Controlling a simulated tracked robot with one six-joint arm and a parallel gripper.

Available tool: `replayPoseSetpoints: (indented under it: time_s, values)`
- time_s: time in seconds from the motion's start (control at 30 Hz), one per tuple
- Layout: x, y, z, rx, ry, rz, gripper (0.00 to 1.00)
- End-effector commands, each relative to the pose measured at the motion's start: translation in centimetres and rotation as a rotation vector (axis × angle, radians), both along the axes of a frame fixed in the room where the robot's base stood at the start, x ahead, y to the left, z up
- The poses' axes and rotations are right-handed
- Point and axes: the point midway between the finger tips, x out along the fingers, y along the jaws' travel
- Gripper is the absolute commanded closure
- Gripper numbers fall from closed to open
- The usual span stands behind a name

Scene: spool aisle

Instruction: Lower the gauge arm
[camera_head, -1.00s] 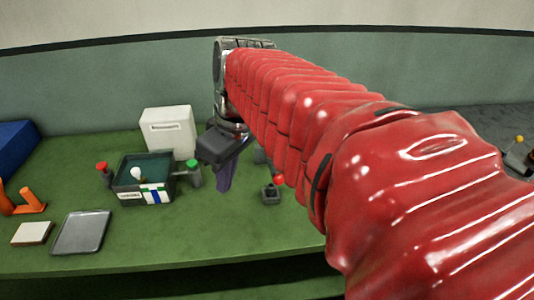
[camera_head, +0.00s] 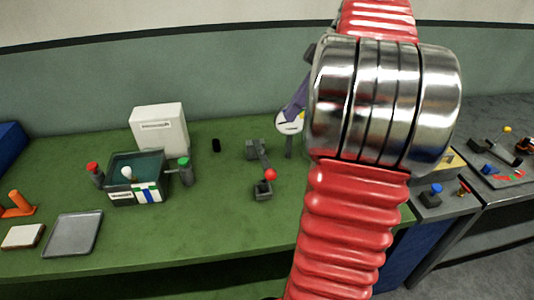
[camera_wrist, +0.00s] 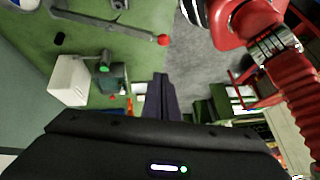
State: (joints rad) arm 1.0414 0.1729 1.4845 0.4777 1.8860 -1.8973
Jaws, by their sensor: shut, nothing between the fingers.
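A grey lever arm with a red ball on its end (camera_head: 265,164), seemingly the gauge arm, runs from a grey block on the green bench toward a small dark block in front. I cannot tell whether the ball end touches that block. The lever also shows at the top of the wrist view (camera_wrist: 110,24). My gripper (camera_head: 295,110), with purple fingers, is up and right of the lever in the head view, in front of a white round dial on a post (camera_head: 289,127). Its fingers (camera_wrist: 160,85) are shut and empty in the wrist view, apart from the lever.
To the left stand a dark bin (camera_head: 122,190) between a red-topped post (camera_head: 97,175) and a green-topped post (camera_head: 186,172), a white box (camera_head: 159,127) and a grey tray (camera_head: 72,234). The bench between bin and lever is mostly clear. My arm hides the bench's right part.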

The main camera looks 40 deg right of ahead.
Motion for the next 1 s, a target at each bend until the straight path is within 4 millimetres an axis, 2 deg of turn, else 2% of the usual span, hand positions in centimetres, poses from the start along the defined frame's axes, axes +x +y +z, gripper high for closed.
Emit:
replayPoseSetpoints:
  time_s: [0.47, 0.67, 1.0]
  values:
    - [0.1, 0.3, -0.5, 0.001, 0.0, 0.001, 1.0]
    - [0.4, 1.5, -2.1, 0.002, 0.001, 0.002, 1.0]
    - [1.3, 4.2, -6.1, 0.002, 0.001, 0.001, 1.0]
